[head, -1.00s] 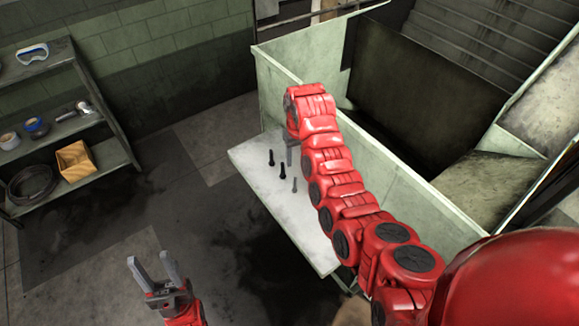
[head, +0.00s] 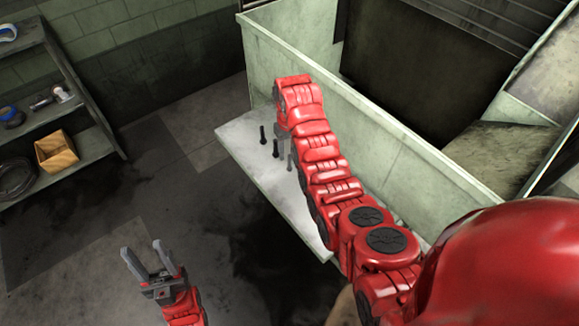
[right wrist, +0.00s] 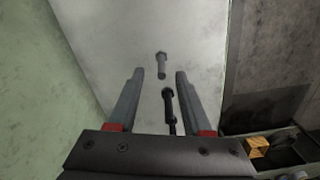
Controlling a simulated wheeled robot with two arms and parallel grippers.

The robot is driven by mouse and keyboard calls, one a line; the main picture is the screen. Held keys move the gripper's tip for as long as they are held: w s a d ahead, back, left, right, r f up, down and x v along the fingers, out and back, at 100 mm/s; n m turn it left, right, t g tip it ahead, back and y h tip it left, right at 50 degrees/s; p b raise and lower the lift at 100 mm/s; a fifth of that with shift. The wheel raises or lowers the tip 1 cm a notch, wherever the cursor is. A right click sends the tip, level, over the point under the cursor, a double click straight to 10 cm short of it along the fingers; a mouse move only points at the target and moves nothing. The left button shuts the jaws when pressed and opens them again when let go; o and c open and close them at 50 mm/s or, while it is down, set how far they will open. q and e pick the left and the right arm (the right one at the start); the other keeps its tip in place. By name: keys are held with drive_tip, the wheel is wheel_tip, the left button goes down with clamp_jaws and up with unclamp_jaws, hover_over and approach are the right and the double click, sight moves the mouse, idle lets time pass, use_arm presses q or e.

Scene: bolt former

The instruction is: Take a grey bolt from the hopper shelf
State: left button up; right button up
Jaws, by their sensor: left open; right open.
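The hopper shelf (head: 283,192) is a pale ledge on the hopper's left side. A grey bolt (head: 290,162) stands on it, nearest of three bolts, with two black bolts (head: 276,148) (head: 263,135) behind it. In the right wrist view the grey bolt (right wrist: 161,65) appears just beyond the fingertips, and a black bolt (right wrist: 169,105) appears between the fingers. My right gripper (right wrist: 160,73) is open and empty over the shelf; in the head view its wrist mostly hides it. My left gripper (head: 141,246) is open and empty, away from the shelf over the floor.
The hopper's green wall (head: 370,130) rises along the shelf's right side. A rack (head: 90,157) at the far left holds a wooden box (head: 57,152) and other items. The floor between rack and shelf is clear.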

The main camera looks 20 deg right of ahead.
sight(289, 169)
drive_tip(key=shift+f+p, duration=0.45)
drive_tip(key=shift+p, duration=0.1)
drive_tip(key=f, duration=0.1)
drive_tip(key=p, duration=0.1)
drive_tip(key=f, duration=0.1)
drive_tip(key=shift+s+f, duration=0.25)
drive_tip(key=shift+f, duration=0.1)
drive_tip(key=shift+f+p, duration=0.4)
drive_tip(key=shift+f, duration=0.3)
drive_tip(key=shift+w+f, duration=0.1)
drive_tip(key=shift+f, duration=0.05)
clamp_jaws()
